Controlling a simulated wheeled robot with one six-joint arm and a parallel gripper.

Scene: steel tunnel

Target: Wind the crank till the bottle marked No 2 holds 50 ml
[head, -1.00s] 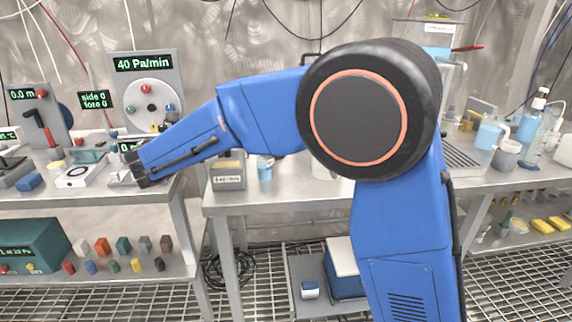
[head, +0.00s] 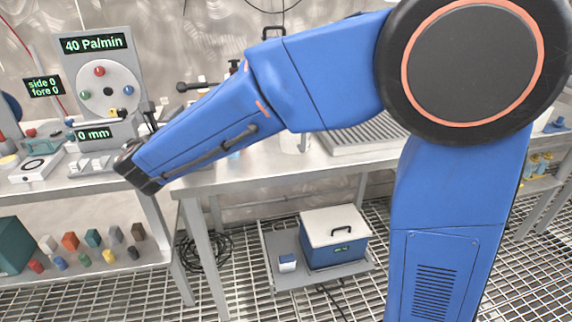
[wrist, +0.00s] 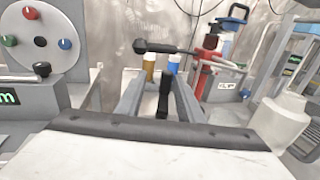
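A black crank-like arm with a round knob (wrist: 140,46) crosses the middle of the wrist view, beyond my gripper. In the head view it shows as a black bar (head: 203,86) behind my forearm. My gripper (wrist: 160,77) appears open, with two grey fingers apart and pointing toward the back of the bench; a dark upright part shows between them. Its fingers are not clear in the head view. Behind them stand an orange-brown bottle (wrist: 150,66) and a blue bottle (wrist: 173,64) with pale caps. I cannot read a No 2 mark or a fill level.
A dial panel (head: 109,88) reading 40 Pa/min stands left, above a 0 mm display (head: 94,134).

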